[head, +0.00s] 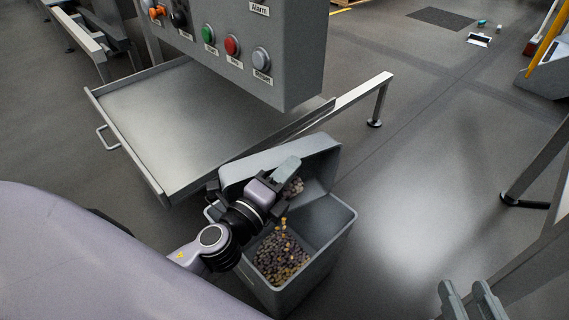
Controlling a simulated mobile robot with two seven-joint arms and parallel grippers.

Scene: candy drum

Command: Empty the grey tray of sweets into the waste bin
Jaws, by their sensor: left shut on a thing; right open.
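The grey tray (318,165) is tilted over the waste bin (336,243) in the head view. My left gripper (284,172) is shut on the tray, and the wrist hides part of it. Some sweets (294,187) show in the tray beside the gripper, and a few yellowish ones are in the air just below. The grey bin stands on the floor, open at the top, with many mixed-colour sweets (281,259) inside. My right gripper (469,291) is open and empty at the lower right, apart from the bin.
A control box (255,50) with coloured buttons hangs above and behind the bin. A flat metal tray on a frame (175,115) with a side handle lies at the left. A metal frame leg (532,165) stands at the right. The floor right of the bin is clear.

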